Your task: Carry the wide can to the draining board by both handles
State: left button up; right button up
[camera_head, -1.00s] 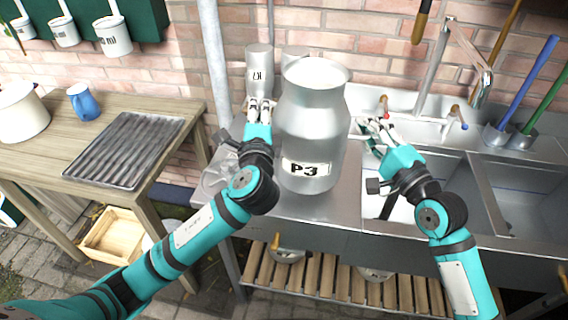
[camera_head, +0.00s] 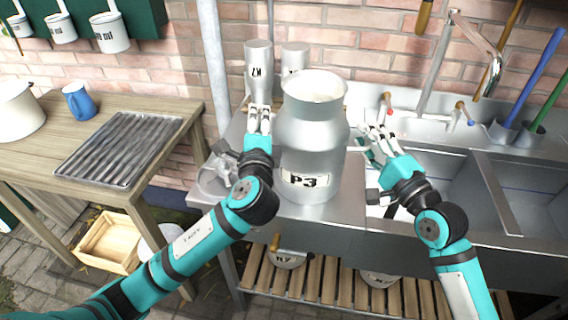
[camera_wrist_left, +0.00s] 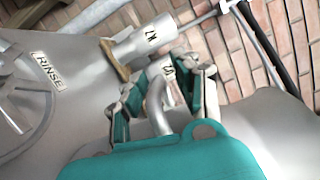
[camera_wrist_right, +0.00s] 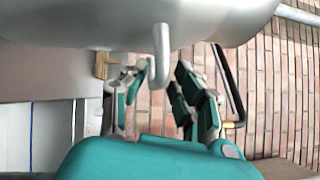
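The wide can (camera_head: 312,140), a large steel churn labelled P3, stands upright on the steel top left of the sink basins. My left gripper (camera_head: 258,116) is at its left side, fingers pointing away from me. In the left wrist view a bent handle (camera_wrist_left: 156,105) lies between the spread fingers, with gaps on both sides. My right gripper (camera_head: 376,140) is at the can's right side. In the right wrist view the other handle (camera_wrist_right: 161,55) hangs between its open fingers, apart from them. The ribbed metal draining board (camera_head: 118,150) lies bare on the wooden table.
A K7 can (camera_head: 257,72) and another small can (camera_head: 293,58) stand behind the wide can. The table (camera_head: 170,125) also holds a blue mug (camera_head: 80,101) and a white pot (camera_head: 18,112). A pipe (camera_head: 212,65) rises behind the gap between table and sink. A wooden crate (camera_head: 108,243) is below.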

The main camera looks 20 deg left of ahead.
jog(key=shift+s+d, duration=0.1)
pick_arm(q)
jog(key=v, duration=1.2)
pick_arm(e)
jog(key=v, duration=1.1)
jog(key=shift+s+d, duration=0.25)
jog(key=shift+s, duration=0.05)
pick_arm(q)
jog(key=shift+s+a, duration=0.55)
jog(key=shift+s, duration=0.25)
jog(key=shift+s+a, duration=0.55)
jog(key=shift+s, duration=0.3)
jog(key=shift+s+a, duration=0.55)
jog(key=shift+s, duration=0.25)
pick_arm(e)
jog(key=shift+r, duration=0.15)
